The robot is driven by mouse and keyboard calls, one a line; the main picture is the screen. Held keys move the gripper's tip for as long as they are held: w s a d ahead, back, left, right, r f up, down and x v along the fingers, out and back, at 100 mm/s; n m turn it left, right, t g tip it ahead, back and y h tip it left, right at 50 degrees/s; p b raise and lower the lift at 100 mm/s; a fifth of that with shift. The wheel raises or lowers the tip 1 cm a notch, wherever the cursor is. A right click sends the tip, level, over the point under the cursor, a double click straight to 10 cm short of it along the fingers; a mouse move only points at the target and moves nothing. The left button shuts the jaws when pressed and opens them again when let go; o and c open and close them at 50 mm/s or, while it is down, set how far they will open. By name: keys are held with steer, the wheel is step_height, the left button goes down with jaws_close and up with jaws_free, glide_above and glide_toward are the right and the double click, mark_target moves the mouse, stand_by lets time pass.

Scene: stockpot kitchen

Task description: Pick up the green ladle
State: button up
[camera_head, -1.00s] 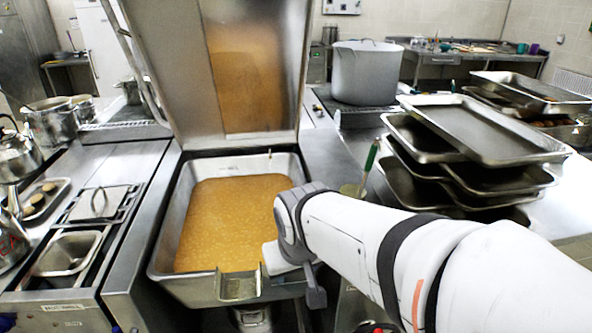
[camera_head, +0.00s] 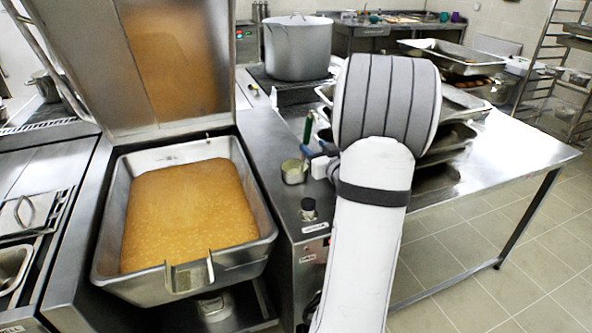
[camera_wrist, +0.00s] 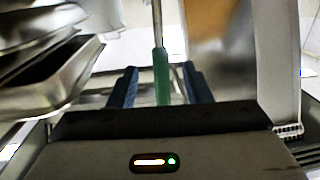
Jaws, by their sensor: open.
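The green ladle's handle (camera_head: 308,130) stands upright above a small metal pot (camera_head: 294,171) on the steel counter, right of the big pan. The lower end of the ladle cannot be made out. My gripper (camera_head: 319,150) is at the handle's right side in the head view, partly hidden by my arm. In the wrist view the green ladle (camera_wrist: 161,76) runs between the two blue fingers of my gripper (camera_wrist: 160,70). The fingers are open, with a gap showing on both sides of the handle.
A deep pan of orange food (camera_head: 190,215) stands at left under its raised lid (camera_head: 180,60). Stacked metal trays (camera_head: 455,135) are close on the right, partly behind my arm. A large pot (camera_head: 297,48) stands behind. Tiled floor (camera_head: 500,240) is free at right.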

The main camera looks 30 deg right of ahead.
mark_target(308, 138)
steer(key=shift+d, duration=0.2)
steer(key=shift+w, duration=0.3)
steer(key=w, duration=0.2)
steer(key=w+p, duration=0.1)
steer(key=w, duration=0.1)
steer(key=w+p, duration=0.1)
steer(key=w, duration=0.2)
steer(key=shift+d+r, duration=0.35)
steer(key=shift+c, duration=0.5)
jaws_close()
